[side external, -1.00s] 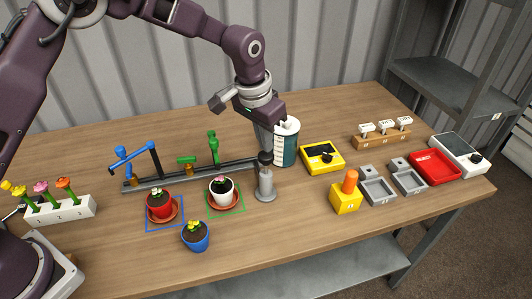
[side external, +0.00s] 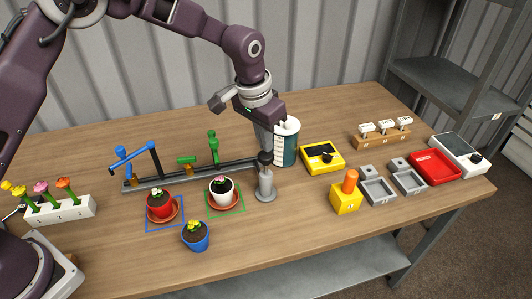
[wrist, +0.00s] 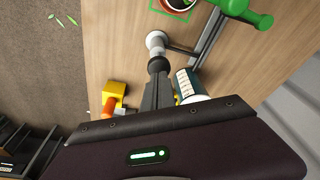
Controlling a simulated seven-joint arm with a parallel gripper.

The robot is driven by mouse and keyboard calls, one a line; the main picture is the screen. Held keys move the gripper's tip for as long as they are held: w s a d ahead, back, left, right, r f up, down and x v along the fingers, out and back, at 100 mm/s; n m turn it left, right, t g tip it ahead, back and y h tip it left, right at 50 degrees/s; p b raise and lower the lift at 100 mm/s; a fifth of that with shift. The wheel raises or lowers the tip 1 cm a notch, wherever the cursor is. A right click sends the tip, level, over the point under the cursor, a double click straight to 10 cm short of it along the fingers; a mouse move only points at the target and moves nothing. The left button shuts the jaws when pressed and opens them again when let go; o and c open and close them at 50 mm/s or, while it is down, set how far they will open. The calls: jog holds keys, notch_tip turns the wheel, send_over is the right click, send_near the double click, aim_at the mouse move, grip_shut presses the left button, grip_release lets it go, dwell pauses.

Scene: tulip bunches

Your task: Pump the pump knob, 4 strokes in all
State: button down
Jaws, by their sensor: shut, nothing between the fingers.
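The grey pump (side external: 266,188) stands upright on the table at the end of the dark rail, with its dark round pump knob (side external: 265,157) on top. In the wrist view the knob (wrist: 157,65) shows just beyond my fingertips, with the pump's pale top (wrist: 155,41) beyond it. My gripper (side external: 264,148) is shut, empty, and points down right over the knob. The fingertips (wrist: 157,78) appear to touch the knob; a small gap cannot be ruled out.
A teal-and-white container (side external: 286,142) stands close behind my gripper. A white pot (side external: 222,191) and the rail (side external: 200,175) are left of the pump. A yellow dial box (side external: 322,157) and a yellow block with an orange top (side external: 346,199) stand right.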

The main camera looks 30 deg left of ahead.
aim_at(266, 155)
jog(key=shift+f, duration=0.1)
dwell(0.3)
jog(key=shift+f, duration=1.9)
jog(key=shift+r, duration=0.1)
jog(key=shift+r, duration=3.1)
jog(key=shift+r, duration=0.1)
jog(key=shift+f, duration=1.35)
